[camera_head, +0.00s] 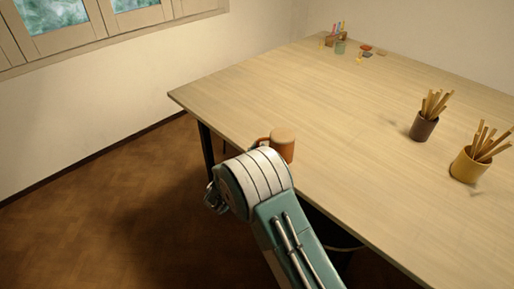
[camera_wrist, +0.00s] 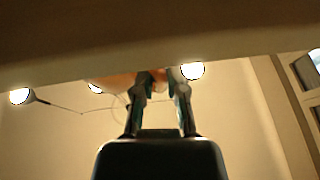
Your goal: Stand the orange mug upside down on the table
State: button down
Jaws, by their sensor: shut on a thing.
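The orange mug (camera_head: 282,147) shows at the near left edge of the table (camera_head: 330,130), just beyond my arm. Its top face looks flat, pale and closed, as if its base is up. Its handle points left. I cannot tell whether its lower rim touches the table. In the wrist view part of the mug (camera_wrist: 115,83) shows beside my fingertips. My gripper (camera_wrist: 160,78) is shut on the mug; the exact grip at the handle is hard to make out.
A dark brown cup (camera_head: 424,127) and a yellow cup (camera_head: 467,167), both with sticks, stand at the right. Small items (camera_head: 340,46) sit at the far end. The table's middle is clear. The wrist view shows a broad dark underside (camera_wrist: 160,30) and round lamps.

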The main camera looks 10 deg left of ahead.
jog(key=c, duration=0.6)
grip_release()
